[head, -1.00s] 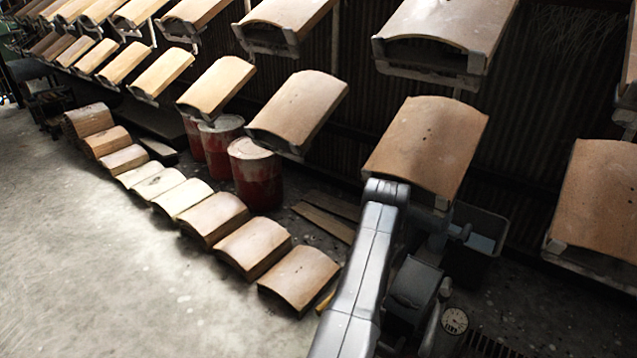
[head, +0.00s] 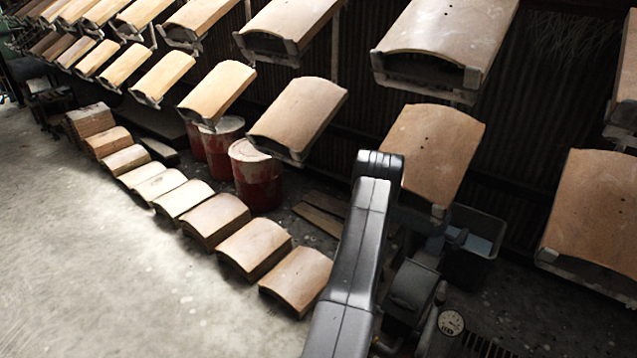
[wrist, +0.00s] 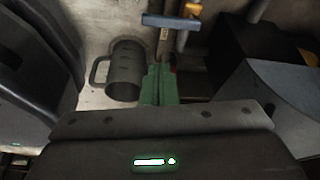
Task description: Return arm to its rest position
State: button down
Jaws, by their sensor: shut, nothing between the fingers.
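My arm (head: 357,240) rises from the lower middle of the head view, in front of the hanging tiles. My gripper is hidden in that view. In the wrist view my gripper (wrist: 158,84) shows as narrow green fingers, shut with nothing between them. A grey mug-like vessel with a handle (wrist: 123,72) is just left of the fingers in the picture. A blue-and-yellow tool, perhaps a clamp (wrist: 178,21), is beyond the fingertips.
Curved tiles hang on the conveyor; the nearest (head: 435,148) is close behind my arm. Tiles (head: 298,280) lie in a row on the floor. Red drums (head: 255,180) and a grey bin (head: 478,245) stand beneath the conveyor. The floor at left is clear.

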jog(key=s+d+f+n+b, duration=0.1)
jog(key=d+f+b, duration=0.1)
jog(key=f, duration=0.3)
jog(key=s+d+f+n+t+b, duration=0.1)
jog(key=d+f+b, duration=0.2)
jog(key=f+b, duration=0.2)
jog(key=shift+f+n, duration=0.25)
jog(key=shift+n, duration=0.15)
jog(key=shift+s, duration=0.1)
dwell(0.4)
